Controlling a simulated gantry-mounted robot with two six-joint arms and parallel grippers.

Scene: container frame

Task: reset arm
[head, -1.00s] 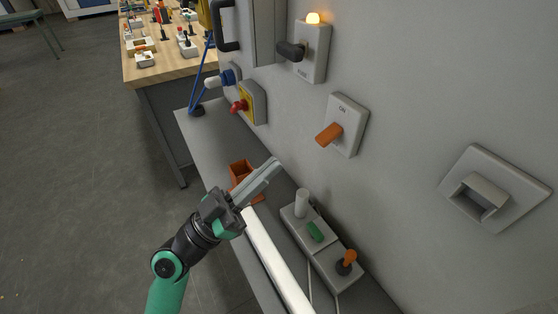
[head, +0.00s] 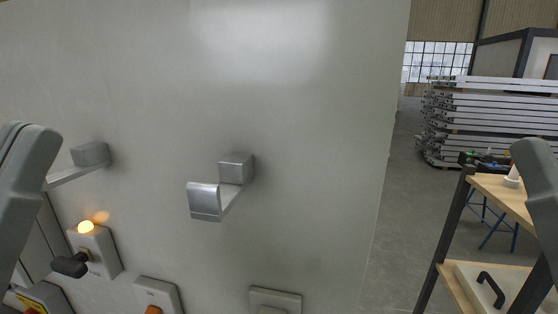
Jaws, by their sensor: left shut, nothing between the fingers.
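A similar grey part of my right arm (head: 540,195) shows at the right edge, cut off by the frame. I cannot tell the state of its jaws.
On the pale wall panel (head: 310,150) are a metal hook (head: 206,200), another bracket (head: 90,155), a black-handled switch with lit lamp (head: 86,228) and the ON switch (head: 160,292). A shelf unit (head: 500,190) stands right; the floor (head: 400,235) between is clear.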

